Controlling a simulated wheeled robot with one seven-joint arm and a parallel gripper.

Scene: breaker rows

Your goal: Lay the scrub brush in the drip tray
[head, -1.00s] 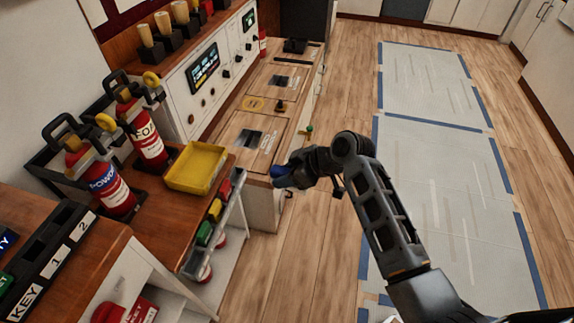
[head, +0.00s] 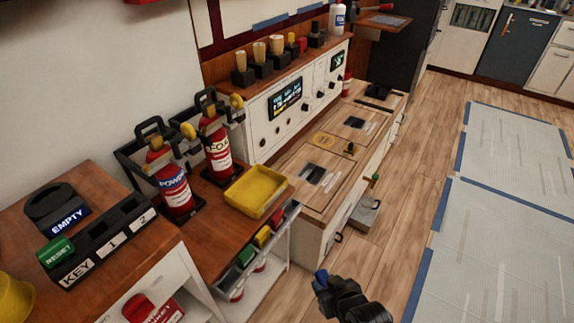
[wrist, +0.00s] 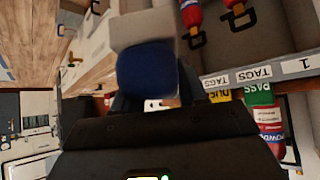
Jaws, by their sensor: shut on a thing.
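The scrub brush shows in the wrist view as a blue body (wrist: 148,75) with a pale grey block (wrist: 140,29) at its far end. My gripper (wrist: 148,103) is shut on the blue part. In the head view my gripper (head: 328,290) is at the bottom, over the floor beside the cabinets, with a bit of the blue brush (head: 321,279) showing at its tip. The drip tray (head: 262,206) is a shallow yellow open tray on the wooden counter, up and left of my gripper. It looks empty, and the brush is clear of it.
Two red extinguishers (head: 172,188) (head: 217,150) stand in dark brackets left of the tray. Below the counter edge is a shelf with coloured items (head: 262,236). A key rack (head: 110,240) lies at the left. Floor (head: 375,255) is open to the right of my gripper.

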